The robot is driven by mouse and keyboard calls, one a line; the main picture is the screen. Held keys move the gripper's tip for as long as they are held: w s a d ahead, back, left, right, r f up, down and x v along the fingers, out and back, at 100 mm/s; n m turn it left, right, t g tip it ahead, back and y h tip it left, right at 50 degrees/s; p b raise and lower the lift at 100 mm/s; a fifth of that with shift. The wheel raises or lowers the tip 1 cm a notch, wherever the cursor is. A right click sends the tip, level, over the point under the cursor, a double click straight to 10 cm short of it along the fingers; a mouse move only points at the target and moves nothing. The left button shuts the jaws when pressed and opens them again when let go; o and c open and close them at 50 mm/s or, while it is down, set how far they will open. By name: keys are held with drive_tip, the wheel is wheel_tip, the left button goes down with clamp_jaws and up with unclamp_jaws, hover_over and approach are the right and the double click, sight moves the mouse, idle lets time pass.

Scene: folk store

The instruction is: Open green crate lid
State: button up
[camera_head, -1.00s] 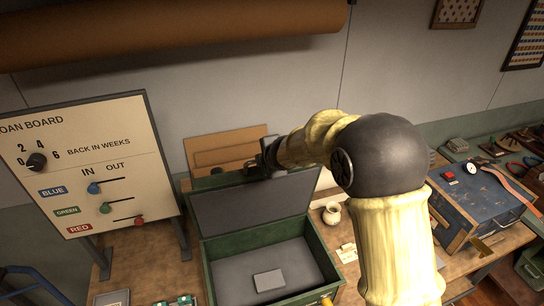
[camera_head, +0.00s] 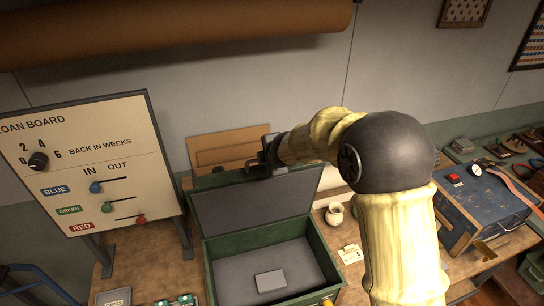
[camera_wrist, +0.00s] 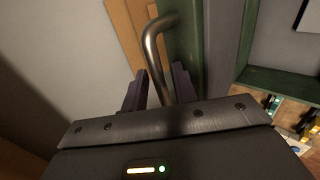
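The green crate (camera_head: 328,262) stands on the workbench with its lid (camera_head: 252,207) raised, tilted up at the back. A grey block (camera_head: 270,281) lies on the crate's grey floor. My gripper (camera_head: 268,155) is at the top edge of the raised lid in the head view. In the wrist view, a bent metal handle (camera_wrist: 152,48) on the green lid edge (camera_wrist: 184,40) runs down between the two dark fingers of my gripper (camera_wrist: 160,88). The fingers look spread, with gaps beside the handle. The fingertips are small in the head view.
The loan board (camera_head: 90,160) stands left of the crate. A small cream jug (camera_head: 335,214) and a card (camera_head: 350,254) are on the bench to the right. A blue toolbox (camera_head: 480,210) stands farther right. A brown roll (camera_head: 180,35) hangs above.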

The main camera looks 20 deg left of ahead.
drive_tip(key=shift+s+d+r, duration=0.2)
drive_tip(key=shift+s+r, duration=0.2)
drive_tip(key=v, duration=1.6)
drive_tip(key=shift+p, duration=0.45)
drive_tip(key=shift+d, duration=0.1)
